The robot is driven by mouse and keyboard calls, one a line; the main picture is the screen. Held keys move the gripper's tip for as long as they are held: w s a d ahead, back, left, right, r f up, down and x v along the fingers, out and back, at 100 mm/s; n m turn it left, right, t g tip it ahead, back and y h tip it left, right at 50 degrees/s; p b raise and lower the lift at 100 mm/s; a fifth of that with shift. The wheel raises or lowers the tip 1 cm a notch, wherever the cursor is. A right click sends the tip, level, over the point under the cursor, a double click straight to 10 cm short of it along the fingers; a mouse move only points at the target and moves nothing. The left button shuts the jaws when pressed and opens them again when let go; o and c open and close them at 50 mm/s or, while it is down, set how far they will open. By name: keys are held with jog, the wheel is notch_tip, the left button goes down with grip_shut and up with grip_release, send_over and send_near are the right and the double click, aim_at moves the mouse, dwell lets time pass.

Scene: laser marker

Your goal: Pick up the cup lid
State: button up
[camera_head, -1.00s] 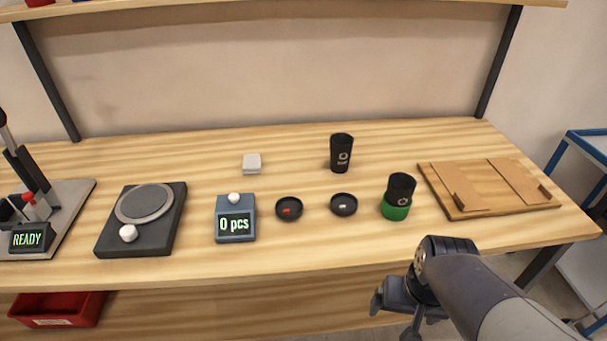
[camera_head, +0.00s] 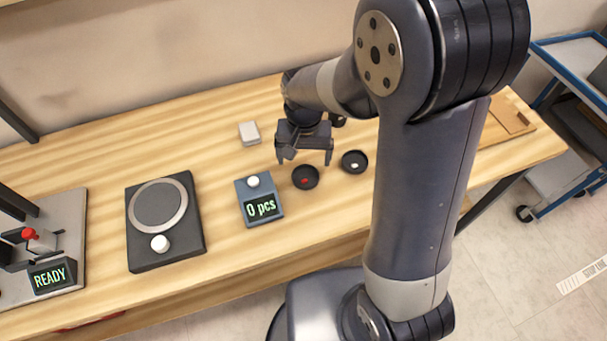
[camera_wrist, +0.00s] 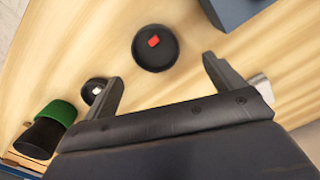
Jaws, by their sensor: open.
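Two round black lid-like discs lie on the wooden table. One has a red mark, the red-marked disc (camera_head: 309,171); the other, the white-marked disc (camera_head: 354,157), lies to its right. I cannot tell which is the cup lid. My gripper (camera_head: 304,158) is open and empty, pointing down just behind and above the red-marked disc. In the wrist view the red-marked disc (camera_wrist: 150,58) lies beyond the open fingertips, roughly between them, and the white-marked disc (camera_wrist: 91,97) is beside the left finger. A black cup with a green base (camera_wrist: 41,137) is at the lower left there.
A blue counter reading 0 pcs (camera_head: 243,190) stands close left of the red-marked disc. A black device with a round plate (camera_head: 140,215) is farther left. A small white block (camera_head: 249,132) lies behind. My arm hides much of the table's right part.

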aim_at(306, 178)
jog(key=f, duration=0.3)
jog(key=s+f, duration=0.1)
jog(key=shift+d+f, duration=0.15)
jog(key=shift+f, duration=0.85)
jog(key=shift+c, duration=0.2)
jog(key=c, duration=1)
